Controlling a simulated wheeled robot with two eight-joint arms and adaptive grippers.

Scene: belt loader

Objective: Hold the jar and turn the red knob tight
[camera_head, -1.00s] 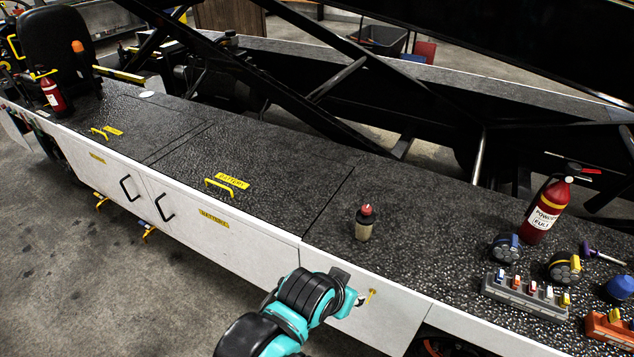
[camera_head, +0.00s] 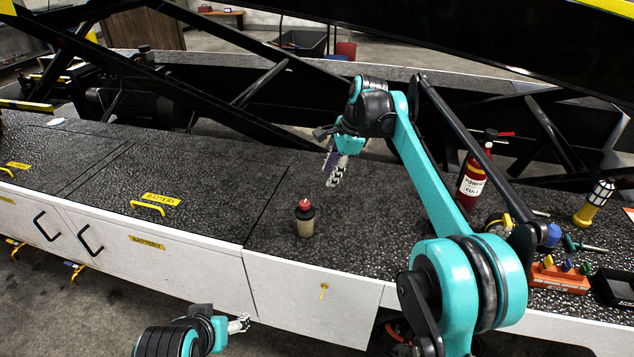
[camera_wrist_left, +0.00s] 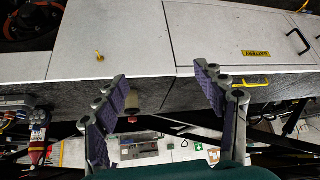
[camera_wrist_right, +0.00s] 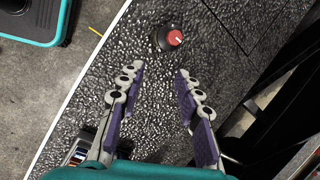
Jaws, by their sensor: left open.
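The jar (camera_head: 305,226) is small, beige and dark-topped, and stands upright on the black textured deck. The red knob (camera_head: 304,203) sits on top of it. My right gripper (camera_head: 335,172) is open and empty, above the deck behind and right of the jar. In the right wrist view the knob (camera_wrist_right: 175,37) and dark jar top (camera_wrist_right: 160,40) lie beyond the open fingertips (camera_wrist_right: 160,73). My left gripper (camera_head: 240,323) is open and empty, in front of and below the deck edge. In the left wrist view the jar (camera_wrist_left: 131,100) shows beside the left finger, partly hidden.
A fire extinguisher (camera_head: 472,184), a yellow lantern (camera_head: 594,204) and an orange block (camera_head: 558,277) stand on the deck at right. A yellow handle (camera_head: 148,208) is at left. Black lift beams (camera_head: 240,95) run behind the deck. The deck around the jar is clear.

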